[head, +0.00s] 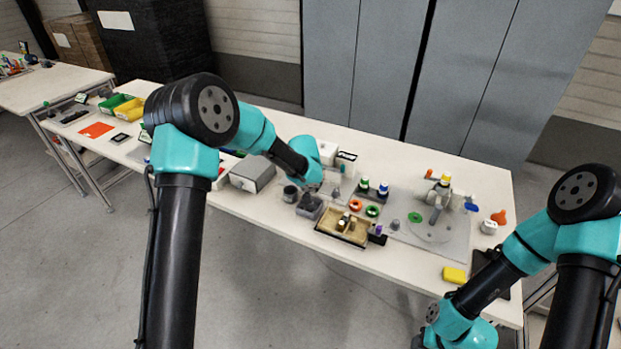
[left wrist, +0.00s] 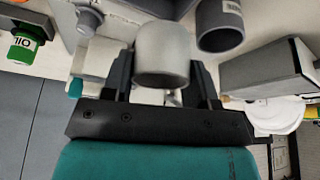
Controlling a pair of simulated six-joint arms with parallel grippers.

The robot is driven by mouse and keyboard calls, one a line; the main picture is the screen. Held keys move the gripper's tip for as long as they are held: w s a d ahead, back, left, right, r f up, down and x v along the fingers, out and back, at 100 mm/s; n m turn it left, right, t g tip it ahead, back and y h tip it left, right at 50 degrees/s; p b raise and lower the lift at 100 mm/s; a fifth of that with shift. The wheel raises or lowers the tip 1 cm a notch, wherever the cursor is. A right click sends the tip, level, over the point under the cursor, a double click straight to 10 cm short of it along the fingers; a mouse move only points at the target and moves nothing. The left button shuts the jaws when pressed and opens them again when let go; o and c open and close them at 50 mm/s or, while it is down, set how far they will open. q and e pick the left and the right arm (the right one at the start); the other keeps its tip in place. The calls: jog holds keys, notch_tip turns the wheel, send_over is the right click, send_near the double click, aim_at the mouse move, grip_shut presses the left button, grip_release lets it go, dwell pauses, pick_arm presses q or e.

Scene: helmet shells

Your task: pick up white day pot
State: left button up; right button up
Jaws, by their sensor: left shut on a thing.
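My left gripper (left wrist: 163,80) is shut on the white day pot (left wrist: 163,50), a pale, smooth round pot that sits between the two dark fingers in the left wrist view. In the head view my left gripper (head: 312,182) is over the middle of the table, among the small containers; the pot cannot be made out there. I cannot tell whether the pot touches the surface under it. My right arm is at the lower right of the head view, and its gripper is out of the picture.
A dark grey cup (left wrist: 220,28) stands close beside the pot; a grey box (head: 252,173) is to the left. A tan divided tray (head: 325,222) lies at the table's front edge. Rings, bottles and a grey plate (head: 458,245) are to the right. A yellow block (head: 454,275) lies front right.

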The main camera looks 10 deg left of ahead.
pick_arm(q)
jog(key=s+r, duration=0.3)
jog(key=s, duration=0.2)
jog(key=shift+s+d, duration=0.25)
jog(key=shift+s, duration=0.1)
